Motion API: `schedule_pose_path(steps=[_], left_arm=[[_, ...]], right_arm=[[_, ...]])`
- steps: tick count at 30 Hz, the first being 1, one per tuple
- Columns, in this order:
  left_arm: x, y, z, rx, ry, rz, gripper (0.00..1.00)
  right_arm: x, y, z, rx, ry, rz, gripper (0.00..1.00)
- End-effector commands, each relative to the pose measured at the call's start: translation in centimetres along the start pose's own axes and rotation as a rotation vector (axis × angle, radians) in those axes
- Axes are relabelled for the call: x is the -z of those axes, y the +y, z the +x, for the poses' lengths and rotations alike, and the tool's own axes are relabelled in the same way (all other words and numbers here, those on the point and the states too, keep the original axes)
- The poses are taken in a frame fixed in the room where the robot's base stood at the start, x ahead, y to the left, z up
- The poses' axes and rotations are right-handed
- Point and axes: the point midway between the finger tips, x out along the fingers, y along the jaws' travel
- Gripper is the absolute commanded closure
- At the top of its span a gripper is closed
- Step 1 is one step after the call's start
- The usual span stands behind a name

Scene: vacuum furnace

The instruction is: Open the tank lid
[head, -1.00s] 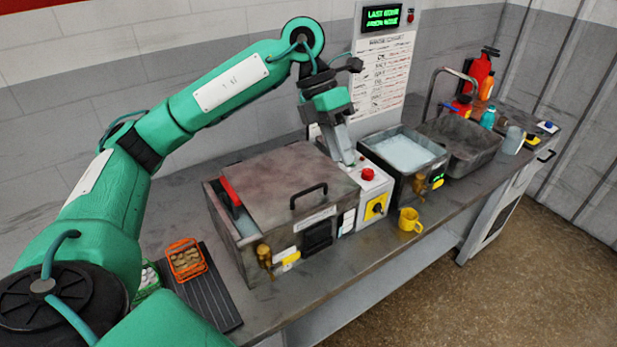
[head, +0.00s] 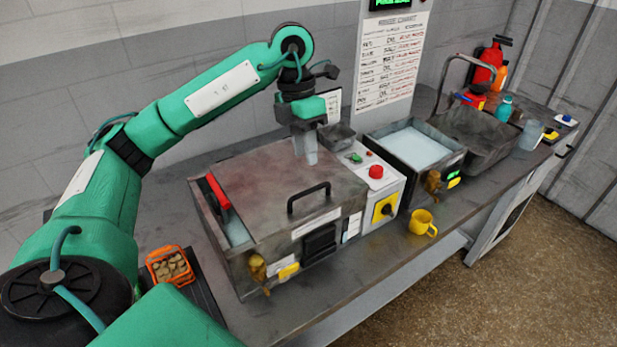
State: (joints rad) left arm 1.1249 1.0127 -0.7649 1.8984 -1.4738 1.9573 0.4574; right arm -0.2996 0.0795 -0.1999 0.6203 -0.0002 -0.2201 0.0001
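The tank lid is a flat, stained grey-brown plate (head: 265,180) with a black bar handle (head: 308,197) near its front edge. It covers most of the left tank (head: 236,272), leaving a strip of pale liquid showing at the tank's left side. My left gripper (head: 305,158) points down over the back right part of the lid, behind the handle and apart from it. Nothing shows between its fingers, which look close together; whether they are open or shut is unclear. My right gripper is not in view.
Right of the tank are a control box with a red button (head: 376,171), a second open tank (head: 414,148) and a dark basin (head: 470,138). A yellow mug (head: 422,223) stands near the bench's front edge. An orange basket (head: 169,265) sits left of the tank.

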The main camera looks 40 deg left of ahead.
Motion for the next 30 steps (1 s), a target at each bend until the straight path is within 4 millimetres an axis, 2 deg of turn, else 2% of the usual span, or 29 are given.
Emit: schedule_pose_path(steps=[6,12,17,25,30], left_arm=[[0.1,-0.1,4.0,0.001,0.006,0.000,0.67],[0.1,-0.1,6.6,0.001,0.003,0.000,0.67],[0.1,0.0,7.5,0.000,0.002,0.000,0.67],[0.0,0.0,7.7,0.000,0.001,0.001,0.67],[0.0,0.0,7.6,0.000,0.001,0.001,1.00]], right_arm=[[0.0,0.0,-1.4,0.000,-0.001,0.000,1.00],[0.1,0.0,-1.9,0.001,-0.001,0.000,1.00],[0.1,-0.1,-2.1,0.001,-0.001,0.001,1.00],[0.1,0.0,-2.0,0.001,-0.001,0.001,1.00],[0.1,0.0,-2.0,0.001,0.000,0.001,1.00]])
